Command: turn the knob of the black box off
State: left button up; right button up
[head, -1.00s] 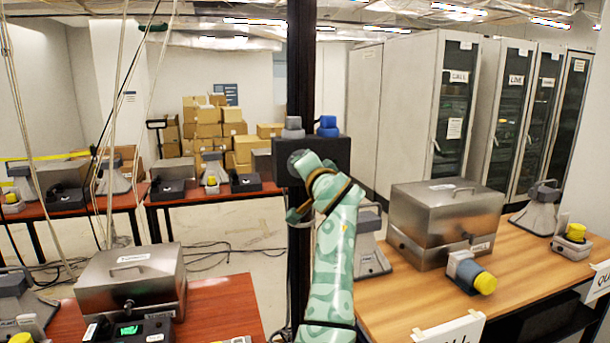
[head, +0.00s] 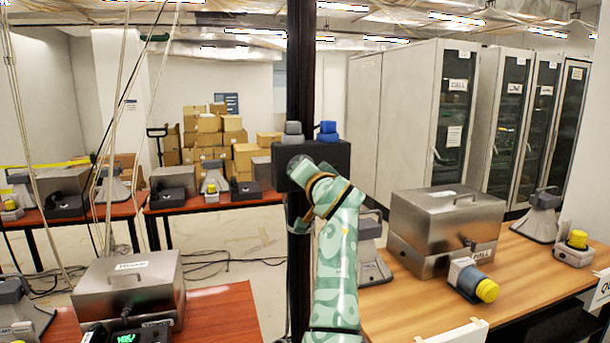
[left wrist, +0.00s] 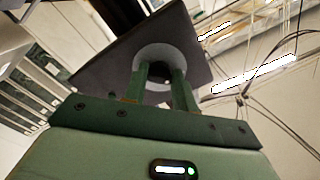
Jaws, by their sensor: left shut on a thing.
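The black box (head: 338,158) is mounted on the dark vertical post in the middle of the head view. A grey cap (head: 293,132) and a blue cap (head: 327,131) stand on its top. In the left wrist view the box's dark flat face (left wrist: 110,62) fills the upper middle, with a round grey knob (left wrist: 166,52) on it. My left gripper (left wrist: 161,72) has its two green fingers at the knob, shut on it. My right gripper is not in view.
A red-brown table (head: 225,315) stands at left. Cables (head: 110,130) hang at the left. Cabinets and cardboard boxes stand behind.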

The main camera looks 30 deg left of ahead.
pick_arm(q)
jog(key=o, duration=1)
jog(key=b+v, duration=0.2)
jog(key=v, duration=1)
